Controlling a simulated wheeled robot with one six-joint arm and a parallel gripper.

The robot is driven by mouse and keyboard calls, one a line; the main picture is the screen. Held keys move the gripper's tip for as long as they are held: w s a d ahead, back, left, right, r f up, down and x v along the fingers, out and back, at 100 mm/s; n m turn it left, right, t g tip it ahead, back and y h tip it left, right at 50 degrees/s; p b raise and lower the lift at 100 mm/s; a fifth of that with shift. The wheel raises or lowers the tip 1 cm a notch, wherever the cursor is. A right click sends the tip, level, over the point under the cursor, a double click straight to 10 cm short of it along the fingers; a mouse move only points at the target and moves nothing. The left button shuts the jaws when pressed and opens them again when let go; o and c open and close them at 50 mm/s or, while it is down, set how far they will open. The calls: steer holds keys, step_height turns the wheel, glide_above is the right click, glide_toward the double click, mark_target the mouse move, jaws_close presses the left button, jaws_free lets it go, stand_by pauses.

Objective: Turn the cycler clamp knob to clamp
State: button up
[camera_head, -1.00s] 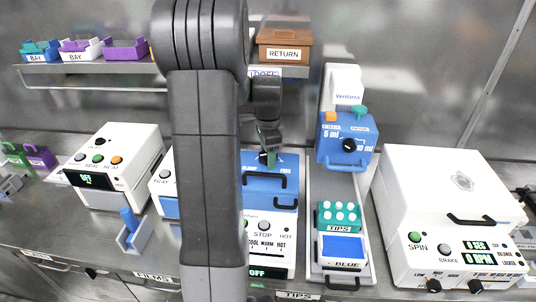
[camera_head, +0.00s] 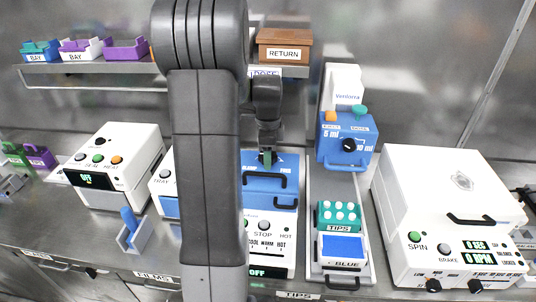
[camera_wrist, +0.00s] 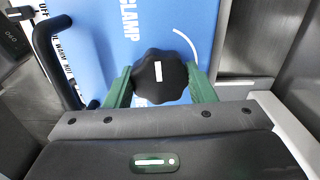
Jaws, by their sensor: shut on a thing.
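The cycler (camera_head: 269,190) is a white box with a blue lid and a black handle, partly hidden behind my arm in the head view. Its black lobed clamp knob (camera_wrist: 160,76) sits on the blue lid in the wrist view, with a white pointer line lying nearly along the picture's vertical. The word CLAMP is printed on the lid to the left of the knob, and a white arc curves to its upper right. My gripper (camera_wrist: 160,84) has its green fingers on both sides of the knob and is shut on it.
A pipetting device (camera_head: 345,140) and a TIPS box (camera_head: 339,215) stand just right of the cycler. A white centrifuge (camera_head: 450,200) is farther right. A shelf with a brown RETURN bin (camera_head: 285,46) is behind. The lid's black handle (camera_wrist: 48,60) is close left of the gripper.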

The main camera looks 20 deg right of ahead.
steer(key=o, duration=1)
steer(key=shift+c, duration=0.2)
step_height(320, 180, up, 14)
steer(key=shift+b, duration=0.4)
steer(key=shift+f, duration=0.1)
step_height(320, 180, down, 14)
steer(key=shift+r+p, duration=0.1)
steer(key=shift+p, duration=0.3)
